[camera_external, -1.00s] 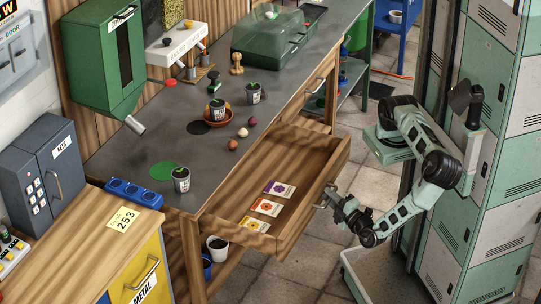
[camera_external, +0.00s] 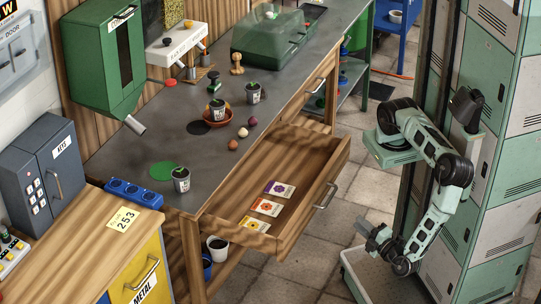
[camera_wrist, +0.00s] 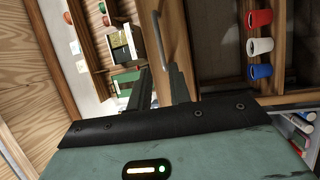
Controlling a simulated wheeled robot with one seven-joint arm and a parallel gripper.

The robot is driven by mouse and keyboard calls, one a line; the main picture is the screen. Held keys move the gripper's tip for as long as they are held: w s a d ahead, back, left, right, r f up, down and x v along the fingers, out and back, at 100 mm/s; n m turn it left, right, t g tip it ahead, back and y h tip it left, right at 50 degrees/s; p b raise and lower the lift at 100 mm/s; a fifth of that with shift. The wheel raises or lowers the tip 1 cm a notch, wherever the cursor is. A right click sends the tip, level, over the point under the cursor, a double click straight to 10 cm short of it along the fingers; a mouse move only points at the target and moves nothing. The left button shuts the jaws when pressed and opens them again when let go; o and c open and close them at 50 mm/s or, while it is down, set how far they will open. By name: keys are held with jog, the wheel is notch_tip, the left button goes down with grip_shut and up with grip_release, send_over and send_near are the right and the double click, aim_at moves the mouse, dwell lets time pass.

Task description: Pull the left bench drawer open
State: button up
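The left bench drawer (camera_external: 290,225) stands well out from the wooden bench, with seed packets (camera_external: 267,207) lying inside. Its metal bar handle (camera_external: 326,196) is on the front panel. My gripper (camera_external: 368,231) is to the right of and below the handle in the external view, apart from it and empty. In the wrist view the handle (camera_wrist: 160,40) shows beyond my gripper's two fingers (camera_wrist: 160,88), which have a gap between them.
The grey bench top (camera_external: 200,150) holds potted plants, small balls and a green case (camera_external: 268,45). Pale green lockers (camera_external: 490,150) stand close on the right. Tiled floor (camera_external: 365,185) lies free between drawer and lockers.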

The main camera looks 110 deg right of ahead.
jog(key=shift+v, duration=1.15)
jog(key=s+d+r+n+g+y, duration=0.2)
jog(key=s+d+r+g+y, duration=0.15)
jog(key=r+y, duration=0.55)
jog(key=s+d+r+n+g+y, duration=0.2)
jog(key=d+r+g+y, duration=0.25)
jog(key=r+y, duration=0.4)
notch_tip(320, 180, up, 11)
jog(key=y+p, duration=0.1)
jog(key=p, duration=1.1)
jog(key=shift+s+d+t+y+p, duration=0.25)
jog(key=shift+d+t+y+p, duration=0.05)
jog(key=shift+d+y, duration=0.1)
